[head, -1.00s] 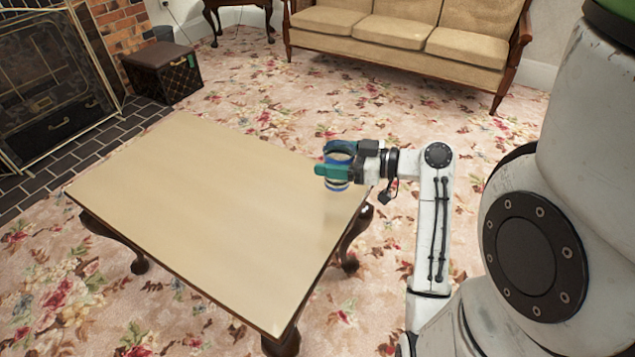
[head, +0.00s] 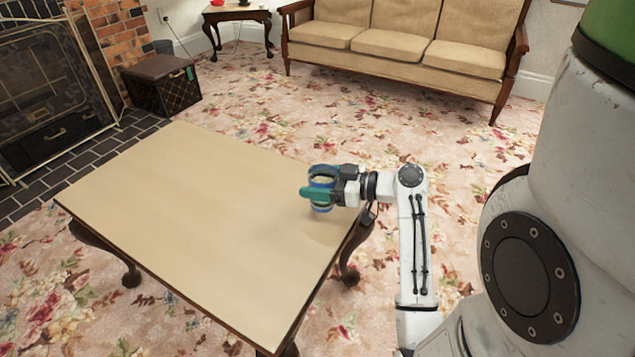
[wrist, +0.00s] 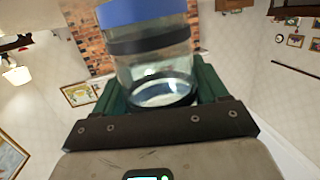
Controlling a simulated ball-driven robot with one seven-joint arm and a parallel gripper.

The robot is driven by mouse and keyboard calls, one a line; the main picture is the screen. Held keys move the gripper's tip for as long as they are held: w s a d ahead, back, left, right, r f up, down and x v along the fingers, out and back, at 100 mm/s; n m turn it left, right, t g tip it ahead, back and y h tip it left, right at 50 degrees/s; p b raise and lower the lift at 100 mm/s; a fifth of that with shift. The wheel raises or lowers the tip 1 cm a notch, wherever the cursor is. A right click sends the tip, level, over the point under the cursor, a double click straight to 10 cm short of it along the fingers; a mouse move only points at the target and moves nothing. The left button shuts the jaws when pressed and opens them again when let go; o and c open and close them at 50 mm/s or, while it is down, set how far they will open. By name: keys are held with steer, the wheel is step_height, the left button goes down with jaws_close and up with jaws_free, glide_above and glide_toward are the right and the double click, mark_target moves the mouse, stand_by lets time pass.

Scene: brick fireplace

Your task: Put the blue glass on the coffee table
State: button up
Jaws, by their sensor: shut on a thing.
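The blue glass (head: 323,171) is a clear glass with blue bands. My gripper (head: 318,192) is shut on it, with green fingers at its sides. In the head view the glass is over the right edge area of the coffee table (head: 190,230); whether its base touches the top cannot be told. The tabletop is otherwise bare. In the wrist view the glass (wrist: 150,68) stands between the green fingers of my gripper (wrist: 152,95), with a blue band at the top of the picture.
A tan sofa (head: 400,45) stands at the back. A dark storage box (head: 163,88) and the fireplace screen (head: 50,95) are at the left. A small side table (head: 237,14) is at the back. Floral carpet surrounds the coffee table.

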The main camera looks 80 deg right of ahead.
steer(key=shift+f, duration=0.15)
steer(key=o, duration=1.2)
steer(key=shift+c, duration=0.2)
steer(key=shift+s+r, duration=0.25)
steer(key=s+r+p, duration=0.1)
steer(key=s+p, duration=0.2)
steer(key=s, duration=0.8)
steer(key=shift+s+a+r, duration=0.2)
steer(key=shift+a+r, duration=0.05)
steer(key=shift+r, duration=0.05)
